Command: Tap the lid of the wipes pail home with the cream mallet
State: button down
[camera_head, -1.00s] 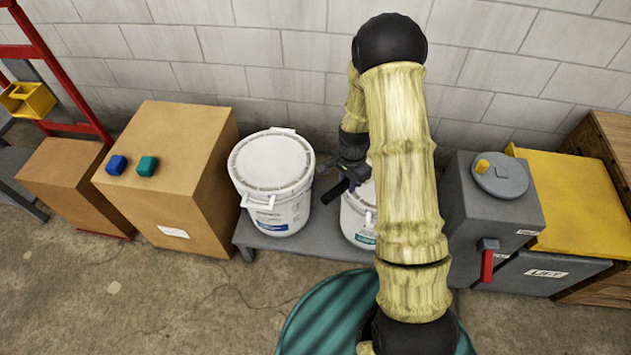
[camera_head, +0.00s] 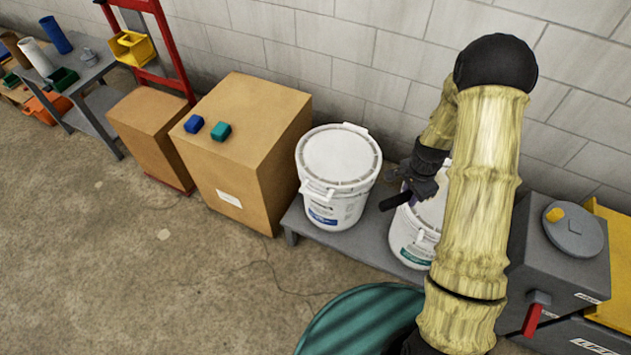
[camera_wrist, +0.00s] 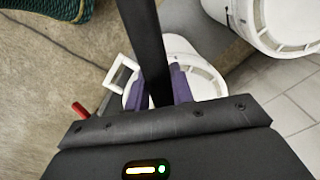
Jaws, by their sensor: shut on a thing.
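Two white lidded pails stand on a low grey platform in the head view. The left pail (camera_head: 338,175) has a blue-marked label, and its lid lies on top. The right pail (camera_head: 412,238) has a teal-marked label and is partly hidden by my arm. I cannot read which is the wipes pail. My gripper (camera_wrist: 158,88) is shut on a black bar (camera_wrist: 145,40), which looks like the mallet's handle, above the right pail. The bar's dark end (camera_head: 397,201) points left between the pails. No cream mallet head is visible.
A cardboard box (camera_head: 250,150) with a blue and a teal block stands left of the pails. A grey machine (camera_head: 565,260) with a red lever is at right. A ribbed green round thing (camera_head: 360,320) is in front. Floor at front left is clear.

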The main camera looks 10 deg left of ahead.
jog(key=n, duration=0.1)
jog(key=r+n, duration=0.1)
jog(key=n, duration=0.1)
jog(key=shift+w+a+r, duration=0.25)
jog(key=shift+r, duration=0.1)
jog(key=r+n, duration=0.1)
jog(key=n, duration=0.1)
jog(key=r+n, duration=0.1)
jog(key=n, duration=0.2)
jog(key=a+r+n, duration=0.1)
jog(key=n, duration=0.2)
jog(key=shift+w+r, duration=0.25)
jog(key=shift+r, duration=0.1)
